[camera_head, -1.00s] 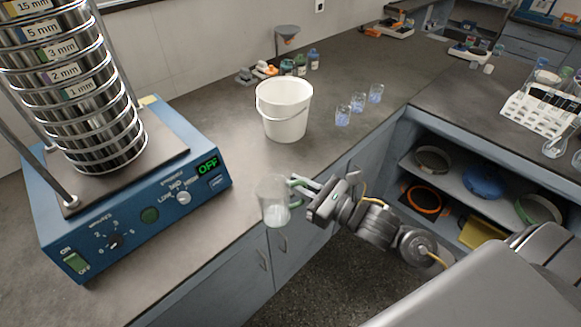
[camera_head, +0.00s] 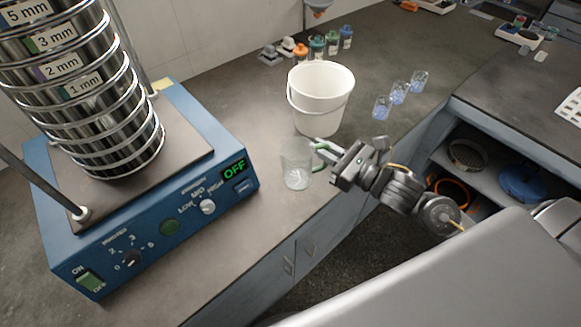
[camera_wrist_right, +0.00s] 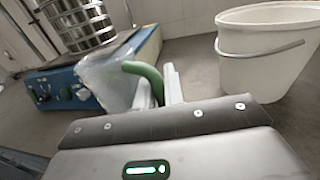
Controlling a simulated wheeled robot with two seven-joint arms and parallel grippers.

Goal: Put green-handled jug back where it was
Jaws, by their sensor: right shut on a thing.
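The green-handled jug (camera_head: 297,166) is clear and upright, with a little pale content or glare at its bottom. It appears over the counter strip between the blue shaker and the white bucket; I cannot tell whether it touches the counter. My right gripper (camera_head: 326,153) is shut on its green handle, coming from the right. In the right wrist view the jug (camera_wrist_right: 112,80) is left of the fingers and the green handle (camera_wrist_right: 146,76) is between the fingers (camera_wrist_right: 158,88). My left gripper is not in view.
The blue sieve shaker (camera_head: 140,222) with its sieve stack (camera_head: 90,110) stands left; its display reads OFF. A white bucket (camera_head: 320,100) stands just behind the jug. Several small bottles (camera_head: 317,46) are at the back. Three small blue-tinted beakers (camera_head: 398,92) stand right of the bucket.

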